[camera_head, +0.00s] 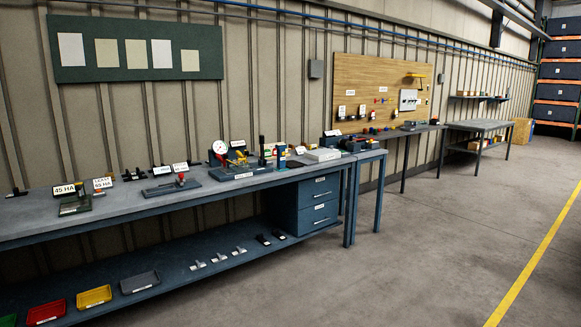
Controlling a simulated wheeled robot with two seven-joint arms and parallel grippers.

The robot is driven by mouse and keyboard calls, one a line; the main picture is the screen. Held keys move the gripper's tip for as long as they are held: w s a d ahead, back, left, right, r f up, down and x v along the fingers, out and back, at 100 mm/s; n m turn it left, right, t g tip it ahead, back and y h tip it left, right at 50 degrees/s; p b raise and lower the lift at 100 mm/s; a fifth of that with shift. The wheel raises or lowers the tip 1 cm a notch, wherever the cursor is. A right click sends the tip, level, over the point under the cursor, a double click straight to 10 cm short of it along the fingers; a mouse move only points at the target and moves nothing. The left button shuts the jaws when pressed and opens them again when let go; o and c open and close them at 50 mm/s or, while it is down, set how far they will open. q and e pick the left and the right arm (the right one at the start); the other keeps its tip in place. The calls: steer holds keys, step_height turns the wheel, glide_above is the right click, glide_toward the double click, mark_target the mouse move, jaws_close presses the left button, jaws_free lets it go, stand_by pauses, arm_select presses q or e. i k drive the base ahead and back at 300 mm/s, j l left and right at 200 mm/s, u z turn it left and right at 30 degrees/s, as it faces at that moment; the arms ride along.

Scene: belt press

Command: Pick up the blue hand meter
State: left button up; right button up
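A small upright blue item (281,157) stands on the long grey workbench (125,205), just right of a dark base plate. It may be the blue hand meter, but it is too small to be sure. Neither of my grippers shows in this view.
A lower shelf (190,277) holds coloured trays. The concrete floor (440,240) is clear at the right.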

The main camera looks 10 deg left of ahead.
mark_target(281, 160)
steer(key=i+z, duration=0.35)
steer(key=i, duration=2.05)
steer(key=i+u, duration=0.1)
steer(key=i, duration=0.35)
steer(key=i+l+u, duration=0.1)
steer(key=i, duration=0.35)
steer(key=i+l+u, duration=0.15)
steer(key=i, duration=0.3)
steer(key=i+l+u, duration=0.1)
steer(key=i, duration=0.35)
steer(key=i+l+u, duration=0.1)
steer(key=i+l, duration=0.15)
steer(key=i, duration=0.15)
